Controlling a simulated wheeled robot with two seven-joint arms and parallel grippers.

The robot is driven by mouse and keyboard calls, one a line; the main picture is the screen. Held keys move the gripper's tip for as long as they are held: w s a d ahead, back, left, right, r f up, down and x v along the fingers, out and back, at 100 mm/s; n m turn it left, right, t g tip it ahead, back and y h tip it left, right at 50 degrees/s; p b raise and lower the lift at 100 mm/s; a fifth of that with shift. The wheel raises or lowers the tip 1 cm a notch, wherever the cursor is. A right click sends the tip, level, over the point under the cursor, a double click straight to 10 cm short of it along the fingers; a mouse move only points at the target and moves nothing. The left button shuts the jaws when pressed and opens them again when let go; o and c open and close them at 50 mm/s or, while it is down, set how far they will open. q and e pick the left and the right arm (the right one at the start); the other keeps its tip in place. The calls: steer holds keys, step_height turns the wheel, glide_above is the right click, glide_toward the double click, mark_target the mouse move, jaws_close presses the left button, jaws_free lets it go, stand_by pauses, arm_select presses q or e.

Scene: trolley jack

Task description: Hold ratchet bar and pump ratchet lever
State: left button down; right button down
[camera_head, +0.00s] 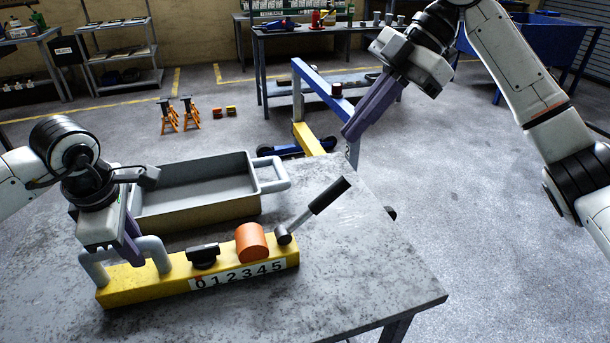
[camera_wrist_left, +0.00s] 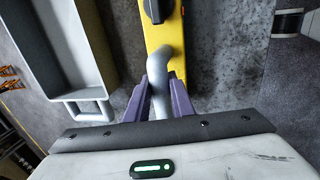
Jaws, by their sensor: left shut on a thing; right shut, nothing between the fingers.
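A yellow ratchet bar (camera_head: 150,284) lies on the grey table, with a strip numbered 0 to 5 on its front. It carries a grey loop handle (camera_head: 93,268) at its left end, a black knob (camera_head: 203,254), an orange cylinder (camera_head: 251,243) and a ratchet lever (camera_head: 328,195) with a black grip, tilted up to the right. My left gripper (camera_head: 134,252) is shut on the loop handle; the left wrist view shows the handle (camera_wrist_left: 168,70) between the purple fingers (camera_wrist_left: 172,98). My right gripper (camera_head: 348,135) is shut and empty, raised above and beyond the lever, apart from it.
A grey tray (camera_head: 200,212) with a side handle stands behind the bar on the table (camera_head: 370,270). The table's right part is clear. A blue and yellow hoist frame (camera_head: 320,88), orange jack stands (camera_head: 180,117) and a workbench (camera_head: 300,34) stand behind.

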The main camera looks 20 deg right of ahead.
steer(key=shift+f, duration=0.1)
glide_above(333, 189)
steer(key=a, duration=0.3)
step_height(333, 189, down, 8)
steer(key=shift+s+d+f, duration=0.1)
steer(key=shift+d+f, duration=0.85)
steer(key=shift+f, duration=0.05)
steer(key=shift+d+f, duration=0.45)
steer(key=shift+f, duration=0.05)
steer(key=shift+f, duration=0.1)
